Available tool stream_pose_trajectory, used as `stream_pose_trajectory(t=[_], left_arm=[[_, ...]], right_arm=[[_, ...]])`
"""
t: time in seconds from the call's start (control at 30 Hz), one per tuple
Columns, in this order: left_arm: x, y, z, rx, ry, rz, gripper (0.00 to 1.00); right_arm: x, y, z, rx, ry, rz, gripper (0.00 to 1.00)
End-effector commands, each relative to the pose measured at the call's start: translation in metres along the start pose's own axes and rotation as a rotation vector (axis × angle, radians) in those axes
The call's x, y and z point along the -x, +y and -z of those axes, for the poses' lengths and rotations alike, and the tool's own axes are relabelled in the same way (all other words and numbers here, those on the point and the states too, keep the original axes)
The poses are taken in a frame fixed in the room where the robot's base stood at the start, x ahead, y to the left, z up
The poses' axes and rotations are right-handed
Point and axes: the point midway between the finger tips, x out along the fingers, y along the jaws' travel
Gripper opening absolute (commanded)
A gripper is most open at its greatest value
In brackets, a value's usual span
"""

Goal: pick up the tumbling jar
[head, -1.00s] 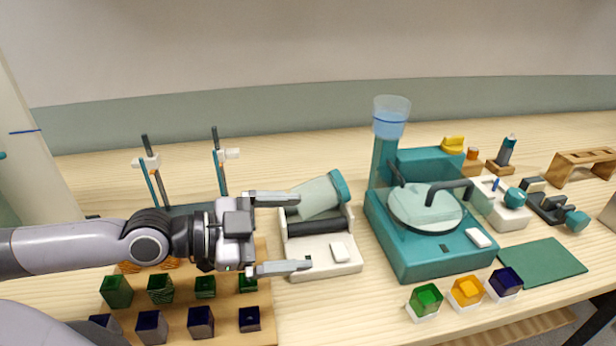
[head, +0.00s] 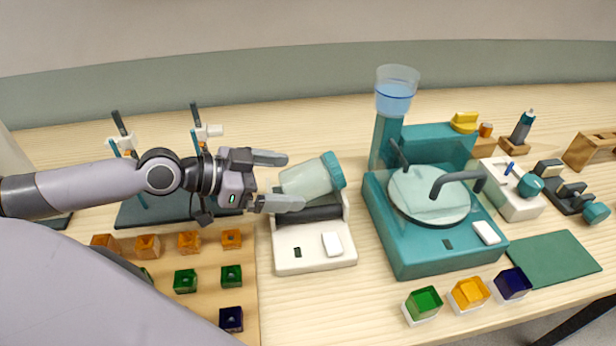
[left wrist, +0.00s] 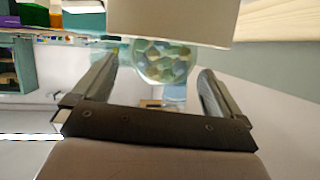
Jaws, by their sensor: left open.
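The tumbling jar (head: 308,178) is a pale translucent jar with a teal lid at its right end. It lies tilted on the dark rollers of a white tumbler base (head: 287,249). In the left wrist view the jar's round end (left wrist: 165,62) shows coloured lumps inside and lies between and beyond the fingers. My left gripper (head: 287,181) is open and empty at the jar's left end, its fingers pointing right towards the jar. I cannot tell whether the fingertips reach past the jar's end. My right gripper is not in view.
A teal grinding machine (head: 425,258) with a water cup (head: 396,92) stands right of the tumbler. A dark rack with thin uprights (head: 150,212) stands behind my left arm. A wooden board (head: 205,260) with several coloured glass cubes lies at front left.

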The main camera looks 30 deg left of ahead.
Motion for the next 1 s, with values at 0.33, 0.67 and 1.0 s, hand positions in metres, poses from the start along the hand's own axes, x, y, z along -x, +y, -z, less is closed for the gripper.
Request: stream_pose_trajectory(t=[0.33, 0.67, 1.0], left_arm=[[-0.021, 0.000, 0.006, 0.003, 0.004, -0.001, 1.00], [-0.050, 0.001, 0.005, 0.001, 0.000, -0.001, 1.00], [-0.053, 0.001, 0.004, -0.001, -0.002, 0.000, 0.94]], right_arm=[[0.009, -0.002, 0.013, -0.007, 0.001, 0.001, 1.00], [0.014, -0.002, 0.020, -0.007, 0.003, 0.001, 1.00], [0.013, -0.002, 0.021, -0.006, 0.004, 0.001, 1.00]])
